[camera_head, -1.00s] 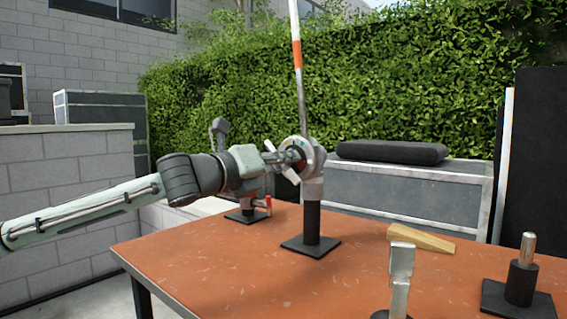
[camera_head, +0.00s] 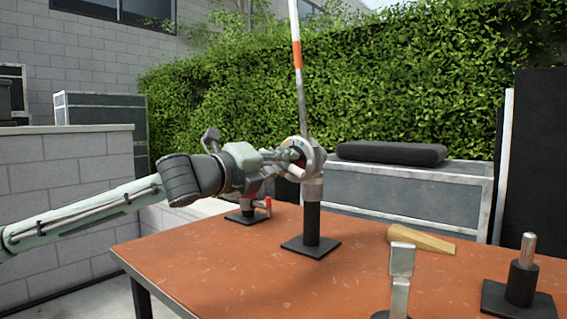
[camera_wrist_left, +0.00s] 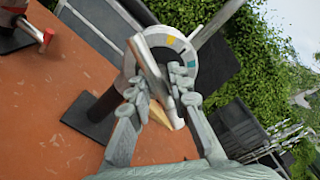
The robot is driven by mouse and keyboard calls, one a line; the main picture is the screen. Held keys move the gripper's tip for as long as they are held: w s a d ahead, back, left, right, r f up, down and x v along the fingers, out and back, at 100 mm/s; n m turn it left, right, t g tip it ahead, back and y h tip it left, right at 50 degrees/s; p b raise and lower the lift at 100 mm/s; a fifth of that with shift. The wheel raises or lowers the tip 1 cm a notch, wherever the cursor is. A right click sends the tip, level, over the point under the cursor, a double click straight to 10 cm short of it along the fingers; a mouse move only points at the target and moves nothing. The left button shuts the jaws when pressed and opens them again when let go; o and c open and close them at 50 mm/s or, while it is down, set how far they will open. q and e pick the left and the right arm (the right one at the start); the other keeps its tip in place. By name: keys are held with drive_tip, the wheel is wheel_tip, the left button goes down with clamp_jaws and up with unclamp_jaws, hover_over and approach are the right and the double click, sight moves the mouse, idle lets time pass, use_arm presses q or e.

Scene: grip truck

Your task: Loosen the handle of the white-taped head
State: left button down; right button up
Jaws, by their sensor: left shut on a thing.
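A pale grey round head (camera_head: 314,155) stands on a black post with a square base near the table's back edge. Its face, with yellow and teal marks on the rim, shows in the left wrist view (camera_wrist_left: 178,42). A striped rod rises at the head. My left gripper (camera_head: 290,154) reaches it from the left and is shut on the light metal handle (camera_wrist_left: 147,55) in front of the face. The handle slants across the face, and the fingers hide part of it. I cannot make out white tape. My right gripper is not in view.
A second head with a red handle (camera_head: 268,203) stands left of the post, close under my left wrist. A wooden wedge (camera_head: 421,240), an upright metal bracket (camera_head: 401,268) and a metal pin on a black base (camera_head: 524,270) occupy the right side. The orange table's (camera_head: 225,275) front middle is clear.

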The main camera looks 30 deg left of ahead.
use_arm(q)
drive_tip(key=c, duration=1.4)
unclamp_jaws()
wheel_tip(320, 180, up, 8)
drive_tip(key=shift+r, duration=1)
